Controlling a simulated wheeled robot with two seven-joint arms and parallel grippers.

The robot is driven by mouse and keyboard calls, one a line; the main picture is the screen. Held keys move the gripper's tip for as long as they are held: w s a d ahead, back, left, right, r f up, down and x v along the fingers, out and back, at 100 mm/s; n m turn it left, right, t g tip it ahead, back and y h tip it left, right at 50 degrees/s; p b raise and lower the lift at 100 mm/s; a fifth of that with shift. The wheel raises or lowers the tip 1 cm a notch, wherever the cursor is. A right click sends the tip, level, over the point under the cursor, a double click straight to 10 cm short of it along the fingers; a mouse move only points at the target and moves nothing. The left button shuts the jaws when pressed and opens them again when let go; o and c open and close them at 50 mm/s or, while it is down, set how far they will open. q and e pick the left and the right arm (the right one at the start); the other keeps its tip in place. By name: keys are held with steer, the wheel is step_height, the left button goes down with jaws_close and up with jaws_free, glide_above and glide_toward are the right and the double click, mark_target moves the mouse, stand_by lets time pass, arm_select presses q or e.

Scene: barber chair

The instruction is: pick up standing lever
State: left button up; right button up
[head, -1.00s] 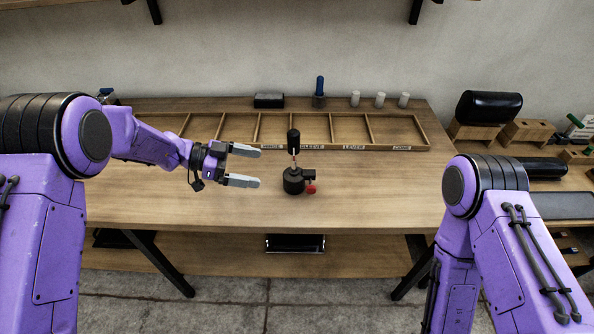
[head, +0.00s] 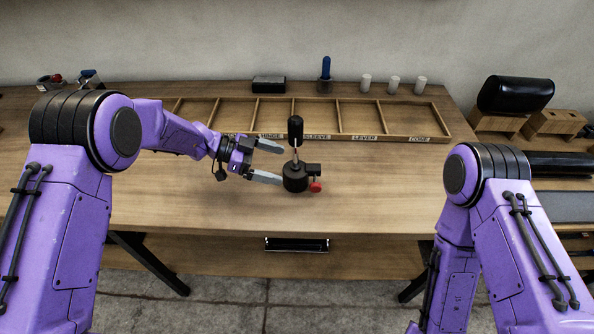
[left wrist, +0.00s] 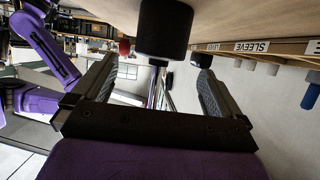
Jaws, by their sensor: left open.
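The standing lever (head: 296,150) is a thin metal rod with a black grip on top. It rises upright from a round black base with a red knob (head: 315,187) at its right, on the wooden workbench (head: 190,205). My left gripper (head: 276,162) is open, its two grey fingers pointing right, with the tips just left of the rod. In the left wrist view the black grip (left wrist: 163,30) and part of the rod show between the open fingers (left wrist: 155,85). My right arm shows at the right, but its gripper is out of view.
A black block (head: 269,84), a blue-handled tool (head: 326,72) and white cylinders (head: 393,84) stand at the back.

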mark_target(290, 167)
arm_select(q)
steer(key=p+x, duration=0.2)
steer(key=x, duration=0.2)
steer(key=shift+d, duration=0.15)
steer(key=shift+d+f, duration=0.15)
steer(key=c, duration=1.6)
steer(key=shift+w+r, duration=0.1)
steer(key=shift+r, duration=0.5)
steer(key=shift+c, duration=0.2)
steer(key=s+r+b, duration=0.4)
steer(key=s+r, duration=0.8)
steer(key=s, duration=0.2)
steer(key=shift+d, duration=0.4)
steer(key=shift+f, duration=0.1)
